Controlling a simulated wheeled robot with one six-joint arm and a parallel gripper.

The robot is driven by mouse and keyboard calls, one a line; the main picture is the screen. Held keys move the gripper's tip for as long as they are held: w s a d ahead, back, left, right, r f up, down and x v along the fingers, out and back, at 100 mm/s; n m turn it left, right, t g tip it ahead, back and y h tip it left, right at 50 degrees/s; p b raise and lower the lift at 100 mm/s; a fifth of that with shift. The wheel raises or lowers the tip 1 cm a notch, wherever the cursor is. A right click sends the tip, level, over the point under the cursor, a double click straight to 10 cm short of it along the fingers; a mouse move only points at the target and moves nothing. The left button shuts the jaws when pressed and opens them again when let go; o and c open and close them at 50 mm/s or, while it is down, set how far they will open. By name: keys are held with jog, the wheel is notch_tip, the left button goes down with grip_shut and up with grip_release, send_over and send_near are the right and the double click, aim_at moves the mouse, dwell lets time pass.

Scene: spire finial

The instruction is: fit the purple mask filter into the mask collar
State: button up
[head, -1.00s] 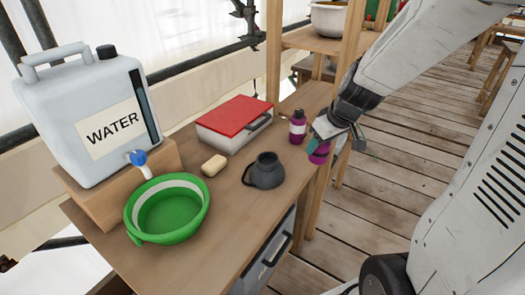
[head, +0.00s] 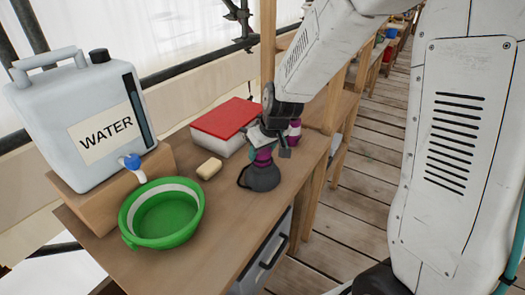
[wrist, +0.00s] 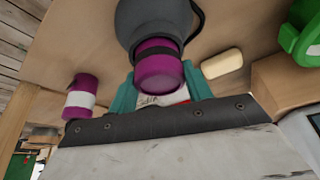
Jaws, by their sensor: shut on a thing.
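The purple mask filter (head: 264,155) is held in my gripper (head: 265,147), directly above the dark grey mask (head: 263,179) on the workbench. In the wrist view the filter (wrist: 157,76), with a dark band round it, sits between the teal fingers (wrist: 160,95). The mask (wrist: 150,18) lies right behind it there, and the filter overlaps the collar. The filter looks roughly upright and in line with the collar. Its far end and most of the collar rim are hidden, so I cannot tell how far it is in.
A second purple cylinder with a white band (wrist: 80,98) stands close by, partly behind my gripper in the head view. A soap bar (head: 209,168), a red-lidded box (head: 226,118), a green basin (head: 163,212) and a water canister (head: 85,115) share the workbench (head: 215,245).

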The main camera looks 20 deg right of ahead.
jog(key=shift+f, duration=0.25)
jog(key=o, duration=1)
jog(key=shift+c, duration=0.2)
jog(key=v, duration=1.2)
jog(key=s+d+r+m+g, duration=0.1)
jog(key=s+r, duration=0.1)
jog(key=s, duration=1.1)
jog(key=s+d+r+m+g+h, duration=0.1)
jog(key=s+r+g, duration=0.1)
jog(key=s, duration=1)
jog(key=shift+s+r+m, duration=0.4)
jog(key=shift+r, duration=0.4)
jog(key=shift+d, duration=0.1)
